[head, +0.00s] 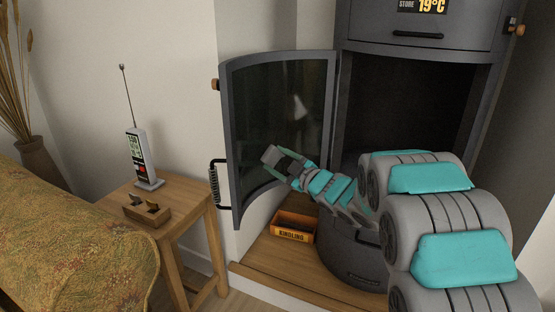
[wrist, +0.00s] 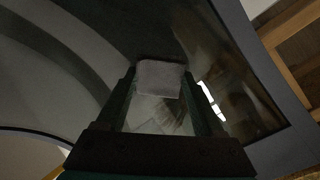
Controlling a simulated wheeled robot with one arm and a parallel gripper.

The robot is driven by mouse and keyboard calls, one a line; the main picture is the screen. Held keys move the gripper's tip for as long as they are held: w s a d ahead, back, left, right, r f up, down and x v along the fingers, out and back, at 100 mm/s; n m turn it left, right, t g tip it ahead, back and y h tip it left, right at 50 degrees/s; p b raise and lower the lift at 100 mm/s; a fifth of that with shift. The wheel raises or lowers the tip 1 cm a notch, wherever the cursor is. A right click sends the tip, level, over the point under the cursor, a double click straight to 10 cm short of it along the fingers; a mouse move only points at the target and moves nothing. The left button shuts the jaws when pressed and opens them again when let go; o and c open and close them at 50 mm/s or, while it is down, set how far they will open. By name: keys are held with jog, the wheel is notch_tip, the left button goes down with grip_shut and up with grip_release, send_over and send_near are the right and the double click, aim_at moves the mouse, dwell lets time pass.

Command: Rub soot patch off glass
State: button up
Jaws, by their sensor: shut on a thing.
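The stove's curved glass door (head: 262,115) stands open to the left, its pane dark in a grey frame. My gripper (head: 278,160) is at the lower middle of the pane, shut on a pale grey pad (head: 270,154). In the wrist view the pad (wrist: 158,79) sits between the fingertips, against or very near the glass (wrist: 215,60); I cannot tell whether it touches. A dark smudge shows along the pad's upper edge in the wrist view, but I cannot tell soot from shadow or reflection. The glass behind the pad is hidden.
The dark stove body (head: 415,110) is behind my arm. An orange kindling box (head: 294,227) lies on the wooden hearth (head: 275,258) below the door. A side table (head: 180,205) with a handheld radio-like device (head: 142,158) stands left, near a patterned armchair (head: 80,240).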

aim_at(273, 133)
jog(key=shift+w+d, duration=0.45)
jog(key=shift+w+r+p, duration=0.1)
jog(key=shift+r+p, duration=1.4)
jog(key=shift+r, duration=0.65)
jog(key=shift+r+p, duration=1.95)
jog(key=shift+r, duration=1.65)
jog(key=shift+a, duration=0.1)
jog(key=shift+f, duration=0.15)
jog(key=shift+f+b, duration=1.2)
jog(key=shift+f, duration=0.85)
jog(key=shift+f+b, duration=2.25)
jog(key=shift+f, duration=1.45)
